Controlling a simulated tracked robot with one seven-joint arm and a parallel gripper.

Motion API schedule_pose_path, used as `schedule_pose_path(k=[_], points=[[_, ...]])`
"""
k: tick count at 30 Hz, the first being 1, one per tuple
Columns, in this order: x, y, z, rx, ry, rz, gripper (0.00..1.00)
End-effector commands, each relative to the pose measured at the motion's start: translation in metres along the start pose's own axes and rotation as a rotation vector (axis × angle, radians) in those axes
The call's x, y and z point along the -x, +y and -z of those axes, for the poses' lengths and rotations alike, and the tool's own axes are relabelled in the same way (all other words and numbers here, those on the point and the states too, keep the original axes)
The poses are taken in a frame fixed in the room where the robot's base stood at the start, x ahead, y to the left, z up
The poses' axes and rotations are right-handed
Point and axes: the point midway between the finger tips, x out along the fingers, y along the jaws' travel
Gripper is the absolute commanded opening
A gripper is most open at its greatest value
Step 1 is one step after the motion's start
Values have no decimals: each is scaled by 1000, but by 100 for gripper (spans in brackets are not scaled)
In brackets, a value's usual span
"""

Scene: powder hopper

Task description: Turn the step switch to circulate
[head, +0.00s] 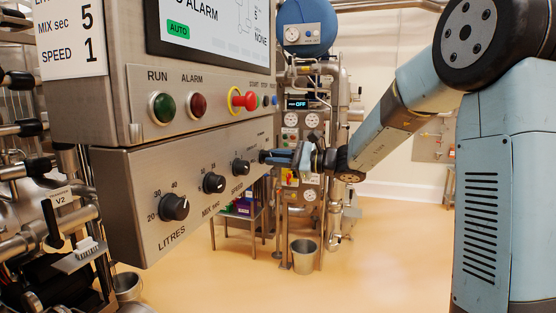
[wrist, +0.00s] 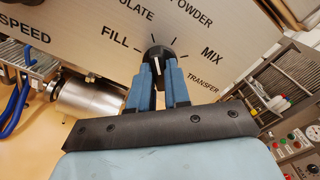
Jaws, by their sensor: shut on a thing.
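The step switch (wrist: 157,54) is a black round knob with a white pointer line, on the steel panel's lower right part. Around it are the words FILL, "...ULATE", "...OWDER", MIX and TRANSFER. The pointer line shows between my fingers, but I cannot tell which word it marks. My gripper (wrist: 158,78) is shut on the knob, with one blue finger on each side. In the head view my gripper (head: 286,158) reaches the panel's right end from the right, and the switch is mostly hidden there.
The LITRES knob (head: 174,207), MIX sec knob (head: 213,183) and SPEED knob (head: 241,167) stand left along the same panel. Above are the green RUN button (head: 163,107), the red ALARM lamp (head: 198,105) and a red stop button (head: 243,99). Open floor lies below.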

Motion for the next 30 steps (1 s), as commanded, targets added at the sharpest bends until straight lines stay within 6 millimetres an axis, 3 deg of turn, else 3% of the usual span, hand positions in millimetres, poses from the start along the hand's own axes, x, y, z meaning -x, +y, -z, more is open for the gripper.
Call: schedule_pose_path(k=[21, 22, 30], points=[[-3, 5, -1, 64, -5, -11, 0], [-3, 5, -1, 64, -5, -11, 20], [-2, 3, 0, 66, -3, -6, 43]])
